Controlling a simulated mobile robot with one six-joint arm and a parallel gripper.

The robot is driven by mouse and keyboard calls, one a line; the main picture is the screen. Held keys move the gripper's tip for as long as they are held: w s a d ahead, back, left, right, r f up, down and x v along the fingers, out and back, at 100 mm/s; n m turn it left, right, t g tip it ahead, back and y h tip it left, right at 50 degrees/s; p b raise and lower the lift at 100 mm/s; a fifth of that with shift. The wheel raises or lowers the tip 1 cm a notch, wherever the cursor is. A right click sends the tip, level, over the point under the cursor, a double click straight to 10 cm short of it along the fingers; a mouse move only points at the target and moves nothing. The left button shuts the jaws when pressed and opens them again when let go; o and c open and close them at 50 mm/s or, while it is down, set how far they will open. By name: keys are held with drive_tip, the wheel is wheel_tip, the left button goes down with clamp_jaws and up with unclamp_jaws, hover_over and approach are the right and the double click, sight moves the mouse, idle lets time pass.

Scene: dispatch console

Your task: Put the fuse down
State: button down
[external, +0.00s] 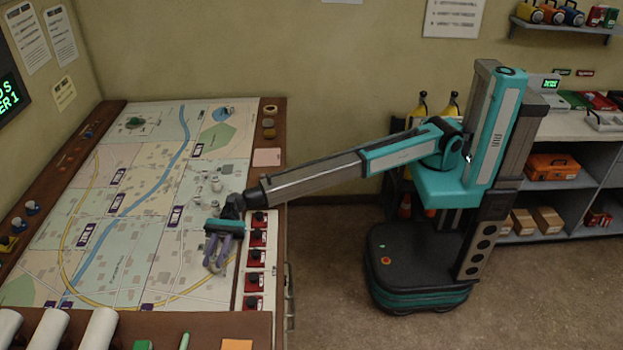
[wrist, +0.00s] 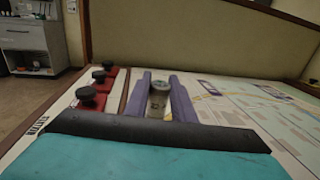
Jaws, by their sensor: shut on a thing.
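My gripper (external: 216,262) hangs over the map table (external: 150,207) near its right side, just left of the row of red switches. In the wrist view its two purple fingers (wrist: 160,105) are shut on the fuse (wrist: 159,92), a small cylinder with a grey metal cap. The fuse stands roughly upright between the fingers. Its lower end is hidden, so I cannot tell whether it touches the map. In the external view the fuse is mostly hidden by the fingers.
Several red switches with black knobs (external: 254,281) line the table's right edge; they also show in the wrist view (wrist: 92,97). White rolls (external: 97,327) lie at the front left. A pink pad (external: 267,157) lies beyond the arm. The map's middle is flat and mostly clear.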

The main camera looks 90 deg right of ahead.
drive_tip(key=shift+f, duration=0.5)
drive_tip(key=shift+f, duration=0.2)
drive_tip(key=c, duration=1.5)
unclamp_jaws()
drive_tip(key=shift+r, duration=0.15)
drive_tip(key=shift+r, duration=0.1)
drive_tip(key=d, duration=0.2)
drive_tip(key=d+b, duration=0.1)
drive_tip(key=d, duration=0.2)
drive_tip(key=s+d, duration=0.1)
drive_tip(key=d, duration=0.1)
drive_tip(key=shift+s+d+b, duration=0.1)
drive_tip(key=shift+d+b, duration=0.1)
drive_tip(key=shift+b, duration=0.1)
